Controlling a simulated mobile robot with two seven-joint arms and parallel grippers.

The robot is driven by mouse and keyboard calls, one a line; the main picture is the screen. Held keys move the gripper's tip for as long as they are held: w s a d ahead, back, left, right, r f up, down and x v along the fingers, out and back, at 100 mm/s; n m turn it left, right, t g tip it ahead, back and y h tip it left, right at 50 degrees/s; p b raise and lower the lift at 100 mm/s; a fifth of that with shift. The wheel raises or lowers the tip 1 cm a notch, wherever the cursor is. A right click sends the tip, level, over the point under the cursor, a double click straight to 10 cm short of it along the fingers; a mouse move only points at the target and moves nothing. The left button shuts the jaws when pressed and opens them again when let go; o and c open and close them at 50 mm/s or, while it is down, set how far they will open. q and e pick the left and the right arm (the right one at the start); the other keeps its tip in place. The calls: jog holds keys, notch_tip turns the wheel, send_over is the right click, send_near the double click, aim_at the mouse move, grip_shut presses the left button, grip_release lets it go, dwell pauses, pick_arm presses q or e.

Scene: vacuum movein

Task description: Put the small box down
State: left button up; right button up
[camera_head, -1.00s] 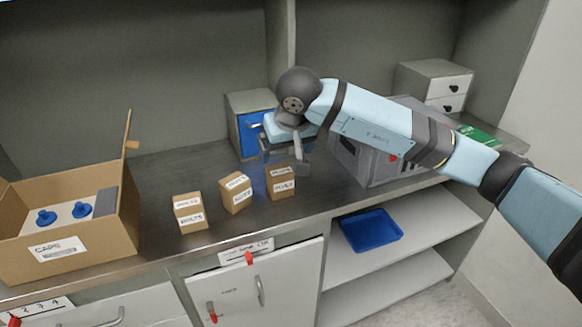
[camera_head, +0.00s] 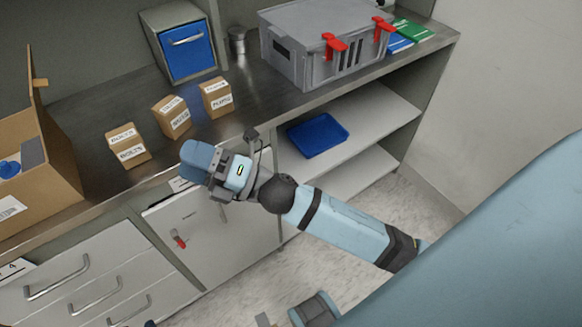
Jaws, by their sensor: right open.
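Three small cardboard boxes with white labels stand apart on the dark counter (camera_head: 85,130). The left box (camera_head: 130,155) reads BOLTS, the middle box (camera_head: 172,117) stands a little behind it, and the right box (camera_head: 217,98) is nearest the blue-fronted drawer unit. My right gripper (camera_head: 205,175) is open, in front of the counter's front edge, below the boxes in the picture. It touches no box that I can see, and its fingers are partly hidden by its own body. My left gripper is not clearly in view.
A large open carton (camera_head: 50,175) stands at the left. A blue-fronted drawer unit (camera_head: 187,50) and a grey case (camera_head: 310,50) with red latches stand behind. A blue tray (camera_head: 318,135) lies on the shelf below. Cabinet doors and drawers face the front.

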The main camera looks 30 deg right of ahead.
jog(key=s+d+f+m+g+h, duration=0.1)
jog(key=s+d+f+m+h, duration=0.2)
jog(key=f+m, duration=0.4)
jog(key=s+d+f+m+g+h, duration=0.1)
jog(key=s+d+f+m+h, duration=0.3)
jog(key=m, duration=0.7)
jog(key=s+d+f+m+g+h, duration=0.1)
jog(key=s+d+f+m+h, duration=0.3)
jog(key=f+m, duration=0.6)
notch_tip(320, 180, down, 2)
jog(key=s+h, duration=0.2)
jog(key=shift+s+d+f+g+h, duration=0.2)
jog(key=shift+f+g+h, duration=0.05)
jog(key=shift+g+h, duration=0.15)
